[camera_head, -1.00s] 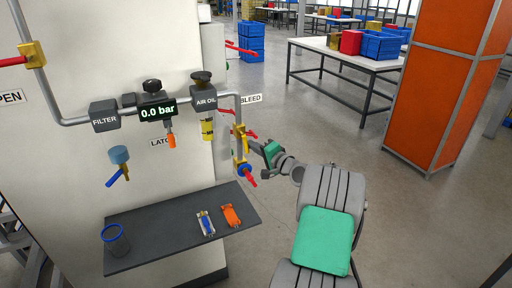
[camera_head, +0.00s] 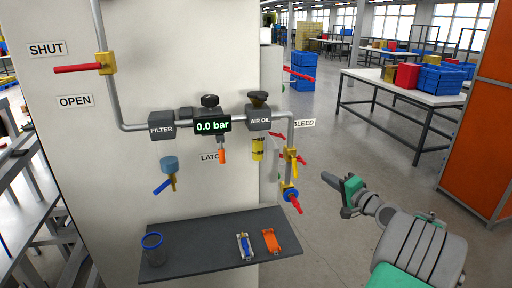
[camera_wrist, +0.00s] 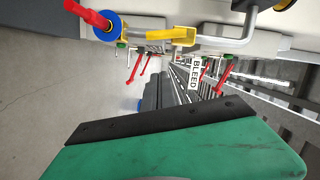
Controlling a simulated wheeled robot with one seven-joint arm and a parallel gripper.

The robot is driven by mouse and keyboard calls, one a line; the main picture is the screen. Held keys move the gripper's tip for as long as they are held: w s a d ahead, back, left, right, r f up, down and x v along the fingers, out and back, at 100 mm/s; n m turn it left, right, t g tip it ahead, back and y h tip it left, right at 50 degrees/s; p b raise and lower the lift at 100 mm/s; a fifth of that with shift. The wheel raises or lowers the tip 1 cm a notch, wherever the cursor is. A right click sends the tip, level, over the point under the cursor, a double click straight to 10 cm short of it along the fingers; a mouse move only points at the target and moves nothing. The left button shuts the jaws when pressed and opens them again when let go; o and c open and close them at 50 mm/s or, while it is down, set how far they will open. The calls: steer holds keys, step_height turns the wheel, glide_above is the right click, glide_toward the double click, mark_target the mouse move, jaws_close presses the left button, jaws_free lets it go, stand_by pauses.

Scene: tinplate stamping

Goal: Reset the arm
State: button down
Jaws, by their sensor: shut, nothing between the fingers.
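My gripper (camera_head: 330,178) is at the right of the panel in the head view, shut and empty, clear of the pipes and in open air. My arm reaches it from the lower right. In the wrist view the green and black gripper body fills the lower part, and the fingertips cannot be made out there. A blue valve with a red handle (camera_head: 291,195) and a yellow valve (camera_head: 290,157) are on the pipe to the left of my gripper. They also show at the top of the wrist view, with the yellow handle (camera_wrist: 158,34).
A grey shelf (camera_head: 195,262) juts from the white panel (camera_head: 180,70), holding a blue-rimmed cup (camera_head: 153,250), a blue-and-white item (camera_head: 245,247) and an orange item (camera_head: 271,241). An orange cabinet (camera_head: 485,120) stands right. Floor between is clear. The gauge (camera_head: 212,125) reads 0.0 bar.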

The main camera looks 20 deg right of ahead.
steer(key=s+a+f+n+g, duration=0.15)
steer(key=s+f+g, duration=0.3)
steer(key=f, duration=0.65)
steer(key=s+a+f+n+g, duration=0.15)
steer(key=s+f+g, duration=0.3)
steer(key=f, duration=0.55)
steer(key=s+a+f+g+y, duration=0.1)
steer(key=s+a+f+g, duration=0.3)
steer(key=s, duration=0.5)
steer(key=s+a+r+n+g, duration=0.1)
steer(key=s+a+r+g, duration=0.1)
steer(key=s+a, duration=0.4)
steer(key=s+a+r+n+g, duration=0.2)
steer(key=s+a+r+g, duration=0.1)
steer(key=a, duration=0.5)
steer(key=w+a+r+n+t, duration=0.1)
steer(key=w+a+r+n, duration=0.1)
steer(key=a, duration=0.3)
steer(key=w+a+r+n+t+h, duration=0.1)
steer(key=w+a+r+n, duration=0.2)
steer(key=a+r, duration=0.2)
steer(key=w+a+r+n+t+h, duration=0.1)
steer(key=w+a+r+n+t, duration=0.1)
steer(key=a, duration=0.5)
steer(key=shift+w+a+r+n, duration=0.15)
steer(key=shift+w+r+n, duration=0.15)
steer(key=shift+r+n, duration=0.35)
